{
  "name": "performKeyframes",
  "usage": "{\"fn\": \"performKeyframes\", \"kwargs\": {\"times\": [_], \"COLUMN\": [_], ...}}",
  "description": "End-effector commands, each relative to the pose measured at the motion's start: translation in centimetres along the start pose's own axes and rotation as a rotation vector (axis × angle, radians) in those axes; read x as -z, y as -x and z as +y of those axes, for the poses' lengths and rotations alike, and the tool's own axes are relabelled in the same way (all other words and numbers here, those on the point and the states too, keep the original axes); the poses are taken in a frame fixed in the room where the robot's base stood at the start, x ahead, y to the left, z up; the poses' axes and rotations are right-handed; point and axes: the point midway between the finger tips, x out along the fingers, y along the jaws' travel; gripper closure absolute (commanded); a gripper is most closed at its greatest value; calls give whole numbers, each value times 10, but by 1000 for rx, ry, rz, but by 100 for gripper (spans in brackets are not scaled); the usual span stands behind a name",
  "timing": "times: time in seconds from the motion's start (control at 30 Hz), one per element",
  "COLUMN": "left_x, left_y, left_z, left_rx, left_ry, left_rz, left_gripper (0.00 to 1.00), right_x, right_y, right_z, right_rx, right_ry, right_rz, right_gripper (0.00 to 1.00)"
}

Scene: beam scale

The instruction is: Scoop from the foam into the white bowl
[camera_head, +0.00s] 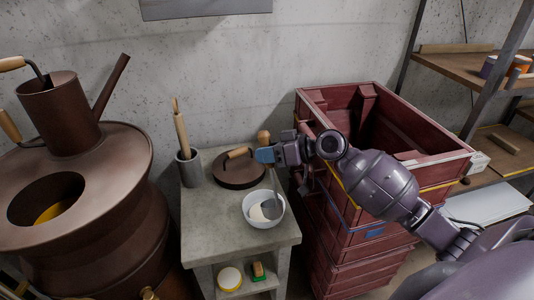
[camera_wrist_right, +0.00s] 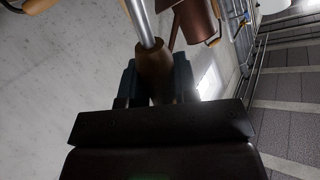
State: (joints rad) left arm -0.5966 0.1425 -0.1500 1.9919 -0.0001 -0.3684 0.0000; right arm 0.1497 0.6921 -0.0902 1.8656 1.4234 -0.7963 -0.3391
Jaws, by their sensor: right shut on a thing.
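The white bowl (camera_head: 249,205) stands on the grey stone table, with something pale cream inside it. My right gripper (camera_head: 266,155) is above and behind the bowl, shut on the wooden handle of a metal skimmer. The skimmer's grey shaft runs down and its flat head (camera_head: 272,209) is in or just over the bowl's right side; I cannot tell whether it touches. In the right wrist view the wooden handle (camera_wrist_right: 155,72) sits between the dark fingers. A yellow patch (camera_head: 50,213) shows inside the brown vat's opening; I cannot tell whether it is foam. My left gripper is out of view.
The brown vat (camera_head: 110,165) stands left of the stone table (camera_head: 215,235). A round brown lid (camera_head: 238,172) and a grey holder (camera_head: 189,170) with wooden-handled tools are at the table's back. Stacked red crates (camera_head: 440,168) stand close on the right, below my right arm.

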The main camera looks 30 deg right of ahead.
Motion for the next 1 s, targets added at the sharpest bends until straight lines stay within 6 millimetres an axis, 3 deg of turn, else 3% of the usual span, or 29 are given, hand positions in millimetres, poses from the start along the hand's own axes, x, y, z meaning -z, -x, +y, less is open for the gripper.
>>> {"fn": "performKeyframes", "kwargs": {"times": [1.0], "left_x": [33], "left_y": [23], "left_z": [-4], "left_rx": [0], "left_ry": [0], "left_rz": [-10], "left_gripper": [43], "right_x": [58], "right_y": [20], "right_z": [-21], "right_rx": [0], "right_ry": [1], "right_rz": [0], "right_gripper": [98]}}
